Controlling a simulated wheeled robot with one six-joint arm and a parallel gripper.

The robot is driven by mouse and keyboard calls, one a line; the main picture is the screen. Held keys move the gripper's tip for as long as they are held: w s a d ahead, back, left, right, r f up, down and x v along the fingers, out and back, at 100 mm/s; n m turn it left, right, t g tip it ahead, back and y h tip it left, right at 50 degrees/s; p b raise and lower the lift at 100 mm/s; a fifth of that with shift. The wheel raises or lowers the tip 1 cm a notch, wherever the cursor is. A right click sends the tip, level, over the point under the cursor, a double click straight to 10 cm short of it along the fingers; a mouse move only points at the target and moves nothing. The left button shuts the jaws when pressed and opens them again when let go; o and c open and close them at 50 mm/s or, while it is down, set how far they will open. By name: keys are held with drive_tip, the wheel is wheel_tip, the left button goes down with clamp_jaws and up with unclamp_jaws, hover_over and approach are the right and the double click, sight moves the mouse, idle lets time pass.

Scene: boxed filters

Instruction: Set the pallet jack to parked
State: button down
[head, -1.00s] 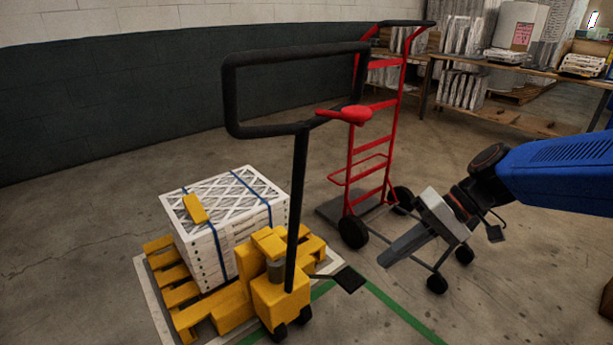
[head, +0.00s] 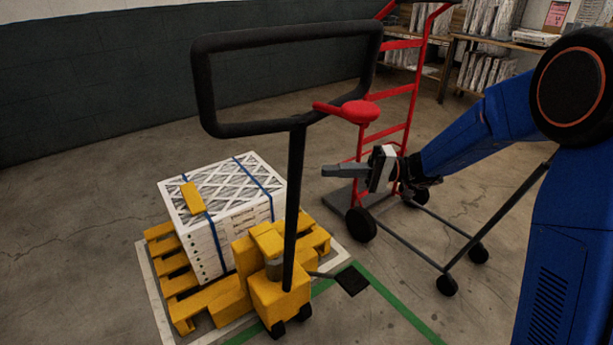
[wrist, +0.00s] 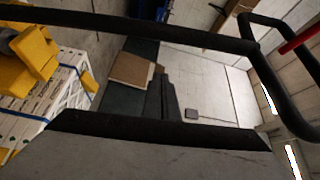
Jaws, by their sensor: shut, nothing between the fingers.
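The pallet jack (head: 281,298) is yellow, with a tall black loop handle (head: 207,85) on a thin black post. A red lever (head: 357,111) sits on the lower right of the loop. A black pedal (head: 352,280) sticks out low at the jack's right side. My gripper (head: 324,171) is shut and empty, pointing left, below the red lever and right of the post, apart from both in the head view. The wrist view shows black handle bars (wrist: 130,25) close up and a bit of red (wrist: 303,40) at the right edge.
Strapped white filters (head: 222,205) sit on a yellow pallet (head: 182,282) at the jack's front. A red hand truck (head: 400,91) stands behind my gripper, its black wheels on the floor. Shelves (head: 512,44) stand at the back right. Floor at front right is open.

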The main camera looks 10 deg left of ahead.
drive_tip(key=s+a, duration=0.6)
drive_tip(key=a, duration=0.1)
drive_tip(key=shift+s, duration=0.15)
idle(0.4)
idle(0.3)
